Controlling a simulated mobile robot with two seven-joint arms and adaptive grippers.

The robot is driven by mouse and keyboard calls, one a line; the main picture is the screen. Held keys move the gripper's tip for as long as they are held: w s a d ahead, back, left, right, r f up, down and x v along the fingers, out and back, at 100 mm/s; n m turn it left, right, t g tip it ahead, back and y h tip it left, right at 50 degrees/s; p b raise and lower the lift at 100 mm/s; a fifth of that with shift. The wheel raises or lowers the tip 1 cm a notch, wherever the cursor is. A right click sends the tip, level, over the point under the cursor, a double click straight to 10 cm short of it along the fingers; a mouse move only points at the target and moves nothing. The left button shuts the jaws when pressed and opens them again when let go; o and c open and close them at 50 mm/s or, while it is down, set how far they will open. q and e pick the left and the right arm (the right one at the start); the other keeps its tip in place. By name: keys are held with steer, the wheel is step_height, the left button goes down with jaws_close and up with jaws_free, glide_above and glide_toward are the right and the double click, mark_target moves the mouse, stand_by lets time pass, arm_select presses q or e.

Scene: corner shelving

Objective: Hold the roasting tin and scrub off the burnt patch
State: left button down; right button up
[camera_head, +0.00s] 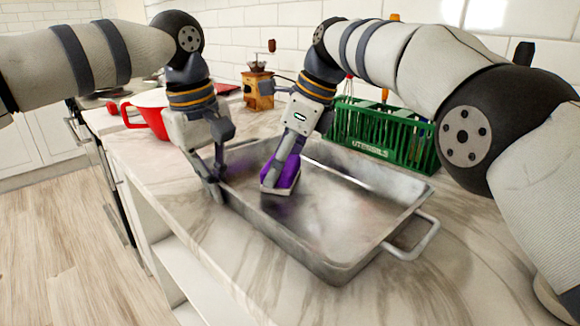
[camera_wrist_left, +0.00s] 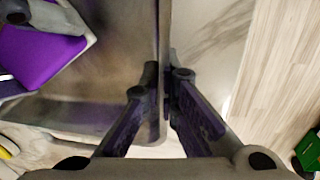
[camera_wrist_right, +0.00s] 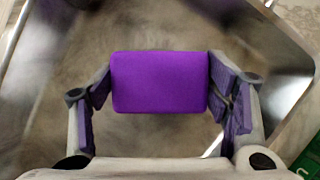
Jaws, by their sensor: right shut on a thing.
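The grey metal roasting tin (camera_head: 330,205) lies on the marble counter, with a loop handle at its near right end. My left gripper (camera_head: 216,188) is at the tin's left wall. In the left wrist view its fingers (camera_wrist_left: 165,78) stand on either side of that wall, closed on it. My right gripper (camera_head: 279,176) is inside the tin, shut on a purple scrubber (camera_head: 288,172) with a pale underside. The scrubber (camera_wrist_right: 160,82) sits between both fingers in the right wrist view, low over the tin floor. Brownish staining (camera_wrist_right: 165,135) shows around it; a distinct burnt patch is unclear.
A green utensil rack (camera_head: 380,132) stands behind the tin. A red bowl (camera_head: 150,112) and a wooden coffee grinder (camera_head: 258,90) stand further back. The counter's front edge runs close to the tin's left side. Bare marble (camera_head: 470,260) lies to the right.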

arm_select(q)
steer(key=c, duration=2.3)
jaws_free()
steer(key=o, duration=0.6)
